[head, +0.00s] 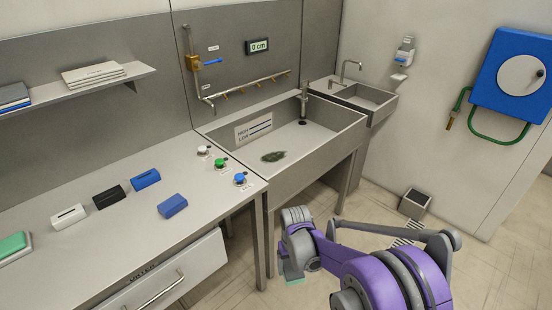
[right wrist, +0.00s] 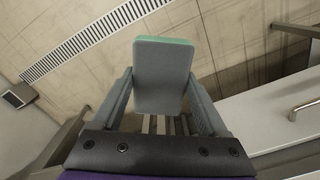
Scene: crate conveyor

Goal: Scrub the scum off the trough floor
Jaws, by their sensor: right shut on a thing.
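The trough (head: 340,144) is a grey open basin at the middle of the head view. A dark green scum patch (head: 273,156) lies on its pale floor, towards the near left side. My right gripper (head: 292,272) is in front of the trough, outside it and over the floor. It is shut on a grey pad with a green face (right wrist: 163,78), which stands between both fingers in the right wrist view. In the head view only a small green edge of the pad (head: 293,280) shows below the gripper. My left gripper is out of view.
White, green and blue knobs (head: 220,163) line the counter (head: 150,235) beside the trough. Several coloured blocks (head: 109,196) and another green pad (head: 12,246) lie there. A pipe with nozzles (head: 250,83) and a "0 cm" display (head: 257,46) are behind. A bin (head: 414,203) stands on the floor.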

